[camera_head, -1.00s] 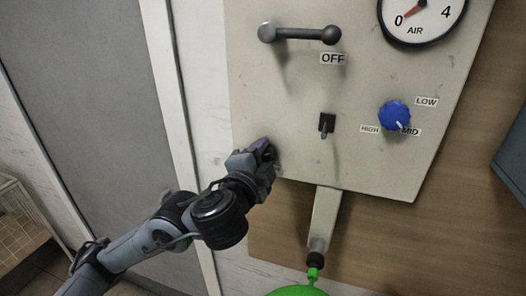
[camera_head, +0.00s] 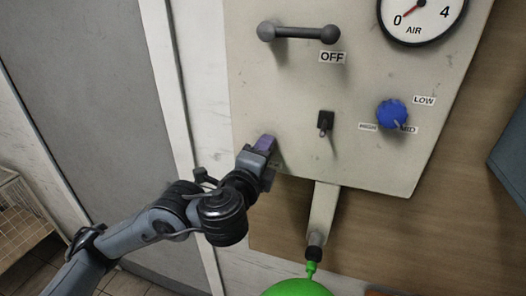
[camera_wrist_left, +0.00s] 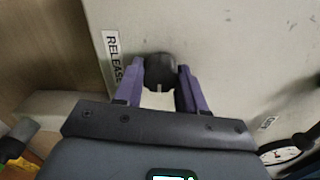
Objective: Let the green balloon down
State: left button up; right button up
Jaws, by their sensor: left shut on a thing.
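The green balloon (camera_head: 297,288) hangs on a dark nozzle (camera_head: 314,253) below the panel, mostly cut off by the bottom edge. My left gripper (camera_head: 263,146) is at the panel's lower left. In the left wrist view its purple fingers (camera_wrist_left: 160,84) are shut around a dark round knob (camera_wrist_left: 160,68), beside a label reading RELEASE (camera_wrist_left: 113,58). The head view hides this knob behind the gripper. My right gripper is not in view.
The panel (camera_head: 290,100) carries a grey lever (camera_head: 298,33) by an OFF label, a small black switch (camera_head: 325,122), a blue dial (camera_head: 391,114) pointing near MID, and an air gauge (camera_head: 418,14). A wire basket (camera_head: 20,215) stands at far left.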

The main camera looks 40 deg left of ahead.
pick_arm(q)
jog(key=o, duration=1.1)
jog(key=shift+c, duration=0.2)
